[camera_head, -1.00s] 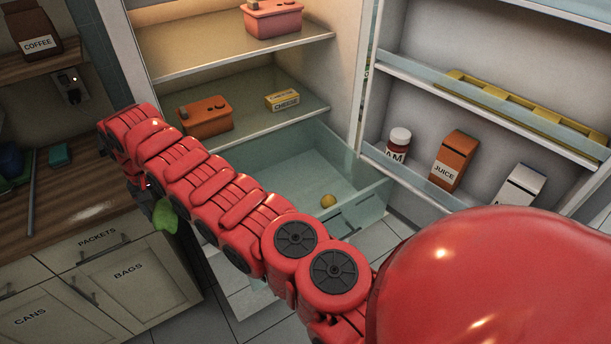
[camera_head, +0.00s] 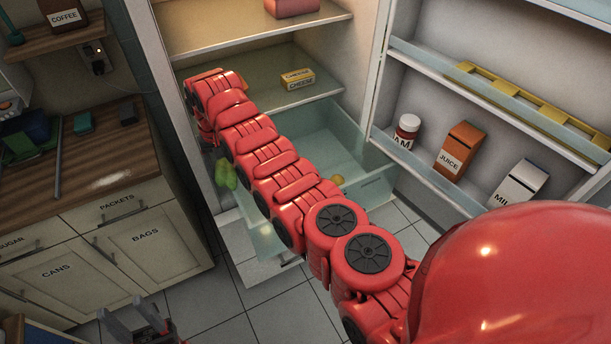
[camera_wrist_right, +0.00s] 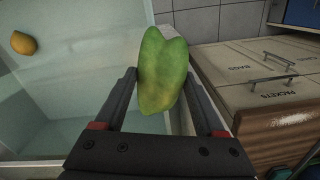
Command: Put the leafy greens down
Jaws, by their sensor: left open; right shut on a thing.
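The leafy greens (camera_head: 226,174) are a green, leaf-shaped bundle hanging beside the left edge of the open fridge drawer (camera_head: 372,190). In the right wrist view the greens (camera_wrist_right: 162,70) sit between the two fingers of my right gripper (camera_wrist_right: 163,78), which is shut on them. There they appear near the drawer's edge; I cannot tell whether they are over it. In the head view my red right arm hides most of that gripper and part of the drawer. My left gripper (camera_head: 138,322) is open and empty, low at the bottom left over the floor.
A yellow-orange round fruit (camera_wrist_right: 24,43) lies in the drawer. A cheese box (camera_head: 298,78) is on the shelf above. The open fridge door holds a jam jar (camera_head: 406,133), juice (camera_head: 460,150) and milk (camera_head: 520,184). A wooden counter (camera_head: 110,160) with cabinets stands left.

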